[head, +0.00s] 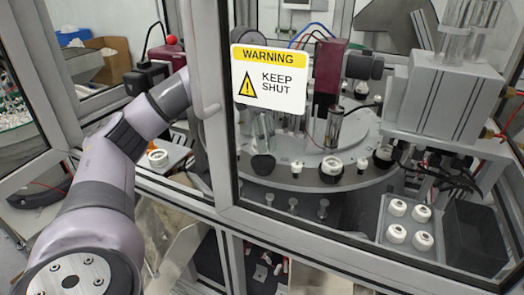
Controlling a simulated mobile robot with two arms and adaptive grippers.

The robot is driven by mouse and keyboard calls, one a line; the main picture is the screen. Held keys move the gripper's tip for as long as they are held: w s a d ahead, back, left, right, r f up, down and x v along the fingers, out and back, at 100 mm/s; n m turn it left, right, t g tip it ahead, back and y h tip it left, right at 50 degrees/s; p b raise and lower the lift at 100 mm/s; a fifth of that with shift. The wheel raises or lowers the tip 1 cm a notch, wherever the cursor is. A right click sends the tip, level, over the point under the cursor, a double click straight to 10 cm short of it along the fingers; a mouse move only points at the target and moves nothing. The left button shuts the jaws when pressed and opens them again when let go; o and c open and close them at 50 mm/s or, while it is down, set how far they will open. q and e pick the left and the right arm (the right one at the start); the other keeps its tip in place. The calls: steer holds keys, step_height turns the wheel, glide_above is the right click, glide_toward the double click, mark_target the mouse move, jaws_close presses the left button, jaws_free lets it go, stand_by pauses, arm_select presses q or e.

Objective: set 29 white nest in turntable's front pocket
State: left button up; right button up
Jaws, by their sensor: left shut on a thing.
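My left arm (110,160) reaches in from the left and passes behind the door post. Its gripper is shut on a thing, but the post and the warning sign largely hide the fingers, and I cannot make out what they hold. The round grey turntable (300,186) stands behind the glass. A white ring-shaped nest (332,164) sits on a dark base at its front edge. A dark round piece (263,166) is to the left of that nest and another dark piece (384,158) to the right. No number is readable on any nest. My right gripper is not in view.
A framed glass door with a yellow and white warning sign (270,78) and a grey handle (205,60) stands before the turntable. A tray (385,238) with several white nests is at the right, beside a dark box (476,238). Another white ring (157,155) lies at the left.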

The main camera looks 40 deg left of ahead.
arm_select(q)
step_height(320, 180, down, 4)
steer(key=shift+r+p, duration=0.15)
steer(key=shift+p, duration=0.15)
steer(key=shift+w+f, duration=0.1)
steer(key=shift+f, duration=0.15)
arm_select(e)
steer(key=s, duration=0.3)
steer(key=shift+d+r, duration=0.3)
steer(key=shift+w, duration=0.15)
arm_select(q)
steer(key=shift+d+f, duration=0.1)
steer(key=shift+f, duration=0.05)
steer(key=o, duration=1.1)
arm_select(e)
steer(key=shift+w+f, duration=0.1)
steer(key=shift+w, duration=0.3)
